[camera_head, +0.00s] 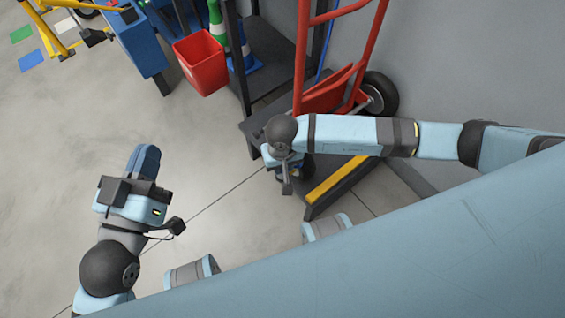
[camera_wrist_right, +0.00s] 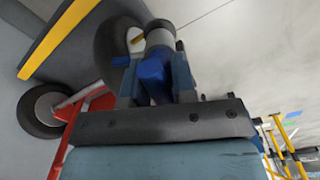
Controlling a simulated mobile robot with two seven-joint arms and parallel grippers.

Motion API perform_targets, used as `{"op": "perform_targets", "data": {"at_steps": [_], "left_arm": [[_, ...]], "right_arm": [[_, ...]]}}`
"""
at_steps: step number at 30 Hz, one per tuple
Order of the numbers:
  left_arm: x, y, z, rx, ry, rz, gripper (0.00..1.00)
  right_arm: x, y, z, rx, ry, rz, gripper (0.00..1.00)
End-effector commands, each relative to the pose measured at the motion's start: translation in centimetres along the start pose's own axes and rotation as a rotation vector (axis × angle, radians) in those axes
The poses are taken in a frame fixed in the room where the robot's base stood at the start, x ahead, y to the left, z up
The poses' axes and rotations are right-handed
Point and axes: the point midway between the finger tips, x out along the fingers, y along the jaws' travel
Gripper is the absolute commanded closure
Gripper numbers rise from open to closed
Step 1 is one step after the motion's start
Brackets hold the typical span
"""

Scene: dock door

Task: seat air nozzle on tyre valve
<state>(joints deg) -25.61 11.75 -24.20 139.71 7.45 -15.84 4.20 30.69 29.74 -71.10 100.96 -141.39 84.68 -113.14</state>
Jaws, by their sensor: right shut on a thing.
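My right gripper (camera_wrist_right: 155,75) is shut on the air nozzle, a blue body (camera_wrist_right: 153,72) with a grey cylindrical end (camera_wrist_right: 160,38). In the head view my right gripper (camera_head: 287,182) is beside the near tyre (camera_head: 308,168) of the red hand truck and partly hides it. In the right wrist view that black tyre (camera_wrist_right: 110,42) is just left of and behind the nozzle. A small yellow piece shows by its hub; I cannot tell whether it is the valve, or whether the nozzle touches it. My left gripper (camera_head: 144,162) is over bare floor, its fingers seen edge-on.
The red hand truck (camera_head: 303,60) stands on a dark platform with a yellow edge (camera_head: 342,180). Its other tyre (camera_head: 380,95) is by the wall. A dark line crosses the otherwise open floor.

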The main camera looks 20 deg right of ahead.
Motion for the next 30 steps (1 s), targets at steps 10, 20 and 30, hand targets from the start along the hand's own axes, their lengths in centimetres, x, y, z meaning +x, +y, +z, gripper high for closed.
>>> {"op": "perform_targets", "data": {"at_steps": [10, 20, 30], "left_arm": [[-0.01, -0.02, 0.09, 0.000, 0.000, 0.000, 1.00], [0.07, -0.17, 0.16, 0.005, 0.000, 0.000, 1.00], [-0.03, -0.20, 0.64, 0.002, 0.000, 0.000, 1.00]], "right_arm": [[-0.01, 0.01, -0.06, -0.001, 0.002, 0.001, 1.00], [0.01, 0.01, -0.01, -0.001, 0.001, 0.000, 1.00], [0.61, 0.01, -0.01, -0.001, 0.000, 0.001, 1.00]]}}
